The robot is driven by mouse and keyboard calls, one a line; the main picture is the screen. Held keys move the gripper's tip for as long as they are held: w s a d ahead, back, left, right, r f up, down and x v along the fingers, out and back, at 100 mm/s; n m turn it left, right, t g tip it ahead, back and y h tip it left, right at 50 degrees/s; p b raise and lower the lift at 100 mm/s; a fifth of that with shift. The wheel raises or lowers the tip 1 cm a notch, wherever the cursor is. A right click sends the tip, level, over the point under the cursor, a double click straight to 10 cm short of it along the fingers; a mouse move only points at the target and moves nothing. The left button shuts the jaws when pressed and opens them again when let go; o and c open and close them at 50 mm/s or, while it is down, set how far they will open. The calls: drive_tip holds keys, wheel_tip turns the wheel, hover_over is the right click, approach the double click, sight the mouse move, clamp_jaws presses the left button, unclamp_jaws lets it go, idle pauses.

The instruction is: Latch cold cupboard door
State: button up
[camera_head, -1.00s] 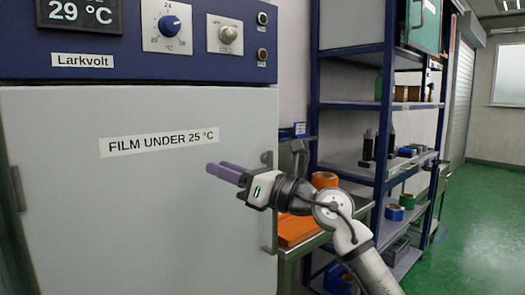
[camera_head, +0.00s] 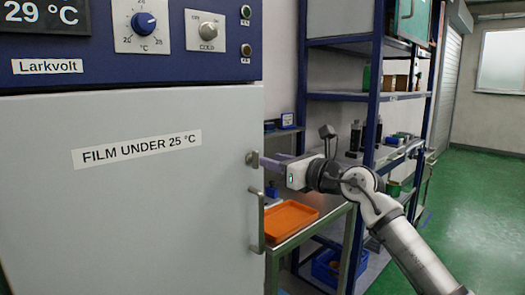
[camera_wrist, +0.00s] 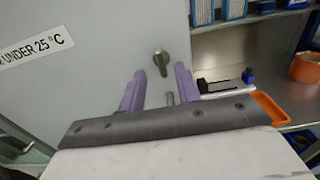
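The cold cupboard door (camera_head: 130,215) is pale grey, labelled "FILM UNDER 25 °C", and looks flush with the cabinet. A small metal latch (camera_head: 251,158) sits near its right edge, above the vertical bar handle (camera_head: 258,222). In the wrist view the latch (camera_wrist: 159,62) shows a rounded head and a short lever pointing mostly downward. My gripper (camera_head: 262,162) is at the door's right edge, its purple fingers pointing left at the latch. In the wrist view my gripper (camera_wrist: 159,74) is open, with the latch seen between its fingertips. Contact cannot be told.
The blue control panel (camera_head: 120,45) above the door reads 29 °C and carries dials. A metal bench with an orange tray (camera_head: 290,218) stands right of the cupboard, under my arm. Blue shelving (camera_head: 370,100) stands behind it. The green floor at right is clear.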

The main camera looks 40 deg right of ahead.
sight(258, 156)
drive_tip(key=shift+w+a+p, duration=0.15)
drive_tip(key=shift+w+p, duration=0.45)
drive_tip(key=shift+w, duration=1.75)
clamp_jaws()
